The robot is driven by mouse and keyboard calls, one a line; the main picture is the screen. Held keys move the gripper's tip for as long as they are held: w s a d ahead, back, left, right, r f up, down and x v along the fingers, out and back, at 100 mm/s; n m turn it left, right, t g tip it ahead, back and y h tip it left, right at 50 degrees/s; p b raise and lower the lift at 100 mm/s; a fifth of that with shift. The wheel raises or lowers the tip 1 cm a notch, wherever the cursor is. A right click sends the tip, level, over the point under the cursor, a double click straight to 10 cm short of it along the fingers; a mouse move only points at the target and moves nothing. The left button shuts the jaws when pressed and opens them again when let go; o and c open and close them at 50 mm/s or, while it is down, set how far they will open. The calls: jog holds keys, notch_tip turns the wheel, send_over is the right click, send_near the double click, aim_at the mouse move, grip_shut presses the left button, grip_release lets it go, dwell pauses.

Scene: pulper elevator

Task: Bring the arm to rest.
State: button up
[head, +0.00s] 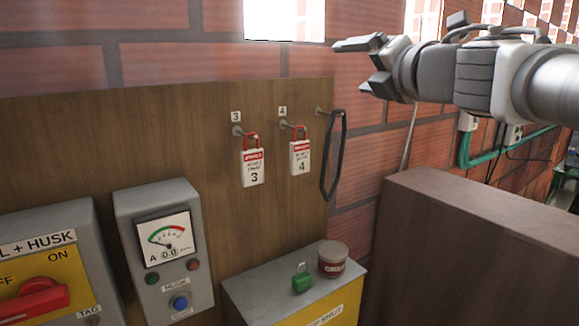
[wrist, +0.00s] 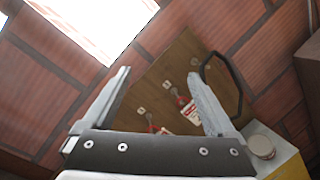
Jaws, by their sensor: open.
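My gripper (head: 362,62) is at the upper right in the head view, raised in front of the brick wall, level with the top of the wooden board. In the wrist view its two fingers (wrist: 160,105) stand apart with nothing between them that they touch. The board and its tags show beyond the fingers, at a distance. My arm reaches in from the right edge of the head view.
The wooden board (head: 90,130) carries red padlocks with tags 3 (head: 253,168) and 4 (head: 300,157) and a black loop (head: 333,155). A green padlock (head: 302,279) and a small tub (head: 332,260) stand on a box below. A brown cabinet (head: 470,240) stands under my arm.

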jog(key=s+d+f+m+g+h, duration=0.2)
jog(key=s+d+f+m+h, duration=0.4)
jog(key=m, duration=0.5)
jog(key=s+d+f+m+g+h, duration=0.1)
jog(key=s+d+f+m+h, duration=0.2)
jog(key=f+m, duration=0.65)
jog(key=s+a+f+m+g+y, duration=0.1)
jog(key=s+a+f+m+g, duration=0.2)
jog(key=s+f, duration=0.4)
jog(key=s+a+f+m+g+y, duration=0.1)
jog(key=s+a+f+m+g, duration=0.2)
jog(key=f, duration=0.8)
jog(key=s+m+g, duration=0.2)
jog(key=s+m, duration=0.1)
jog(key=s, duration=0.1)
jog(key=shift+s+f+y+b, duration=0.2)
jog(key=shift+s+y+b, duration=0.05)
jog(key=shift+y+b, duration=0.15)
jog(key=shift+m, duration=0.25)
